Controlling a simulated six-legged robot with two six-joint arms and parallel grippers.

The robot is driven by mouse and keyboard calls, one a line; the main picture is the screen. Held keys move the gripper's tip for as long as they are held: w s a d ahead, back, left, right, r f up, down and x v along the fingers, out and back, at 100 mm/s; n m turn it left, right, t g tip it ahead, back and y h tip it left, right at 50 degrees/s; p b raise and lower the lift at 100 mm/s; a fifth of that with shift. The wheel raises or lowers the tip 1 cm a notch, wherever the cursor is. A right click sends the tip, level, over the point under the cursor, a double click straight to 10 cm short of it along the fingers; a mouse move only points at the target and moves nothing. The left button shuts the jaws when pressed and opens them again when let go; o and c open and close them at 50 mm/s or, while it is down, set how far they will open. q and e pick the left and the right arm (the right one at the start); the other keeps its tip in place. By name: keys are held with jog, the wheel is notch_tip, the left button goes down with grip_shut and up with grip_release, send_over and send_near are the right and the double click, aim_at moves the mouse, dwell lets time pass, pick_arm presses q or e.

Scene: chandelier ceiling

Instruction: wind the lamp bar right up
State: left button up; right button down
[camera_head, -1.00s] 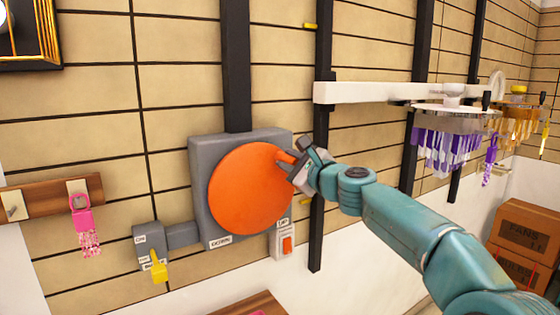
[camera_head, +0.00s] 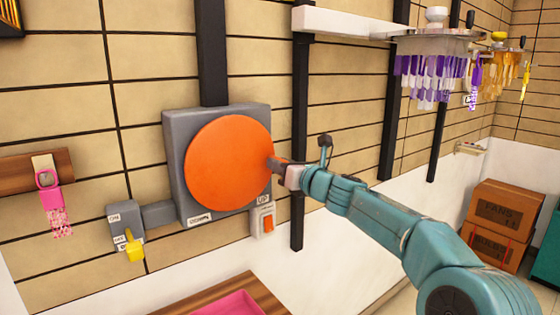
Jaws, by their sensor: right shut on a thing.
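A large orange wheel (camera_head: 225,165) is mounted on a grey wall box (camera_head: 172,150). My right gripper (camera_head: 275,166) is shut at the wheel's right edge, about level with its middle. Whether it holds a knob or the rim itself is hidden by the fingers. The white lamp bar (camera_head: 345,22) runs across dark upright rails at the top of the view, above the wheel's height. A lamp with purple and white pendants (camera_head: 432,75) and an amber lamp (camera_head: 500,70) hang at its right. My left gripper is not in view.
A grey switch box with a yellow lever (camera_head: 135,248) sits left of the wheel box. A small box with an orange switch (camera_head: 263,219) is below right. A pink tag (camera_head: 49,195) hangs from a wooden rail. Cardboard boxes (camera_head: 500,215) stand at the right.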

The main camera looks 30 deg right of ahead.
aim_at(265, 180)
jog(key=f+m, duration=0.1)
jog(key=f+m+b, duration=0.1)
jog(key=f+m, duration=0.1)
jog(key=shift+a+f+b, duration=0.25)
jog(key=shift+a+b, duration=0.05)
jog(key=shift+a+f+m+b, duration=0.3)
jog(key=shift+f+m, duration=0.15)
jog(key=shift+m, duration=0.2)
jog(key=shift+a+f+m+b, duration=0.25)
jog(key=shift+f+m, duration=0.2)
jog(key=shift+m, duration=0.2)
jog(key=shift+f, duration=0.1)
jog(key=c, duration=0.9)
grip_release()
jog(key=shift+r, duration=0.2)
jog(key=shift+s+d, duration=0.1)
jog(key=shift+s, duration=0.1)
jog(key=s+b, duration=0.2)
jog(key=s, duration=1.3)
jog(key=shift+s+d, duration=0.15)
jog(key=shift+s, duration=0.25)
